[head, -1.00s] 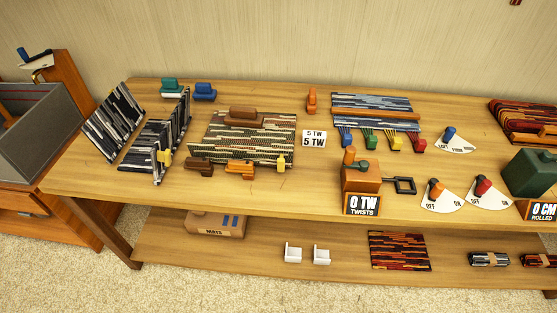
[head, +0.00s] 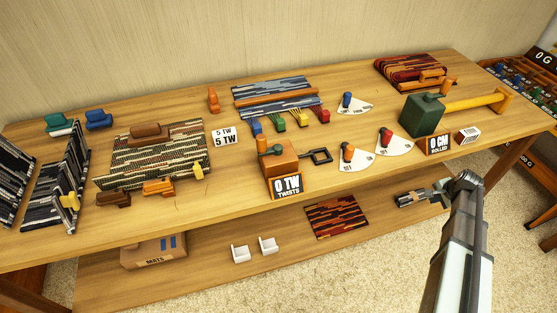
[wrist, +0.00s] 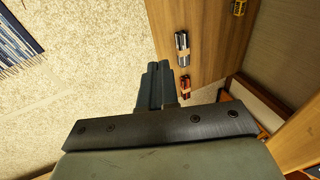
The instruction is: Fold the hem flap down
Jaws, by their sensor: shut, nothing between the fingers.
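A dark mat with grey and white stripes (head: 55,190) lies at the left end of the table top. A narrow striped flap (head: 76,160) stands up along its right edge, and a yellow tab (head: 69,202) sits near its front. Another striped panel (head: 12,180) leans to its left, cut by the picture edge. My gripper (head: 443,187) is at the far right, in front of the table's front edge, well away from the flap. Its fingers also show in the wrist view (wrist: 160,88), shut and empty. The flap is not in the wrist view.
A green mat (head: 130,178) with brown, orange and yellow-handled pieces lies right of the dark mat. A crank box (head: 283,160) and green block (head: 421,115) stand farther right. Rolled mats (wrist: 182,48) lie on the lower shelf. The carpet in front is clear.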

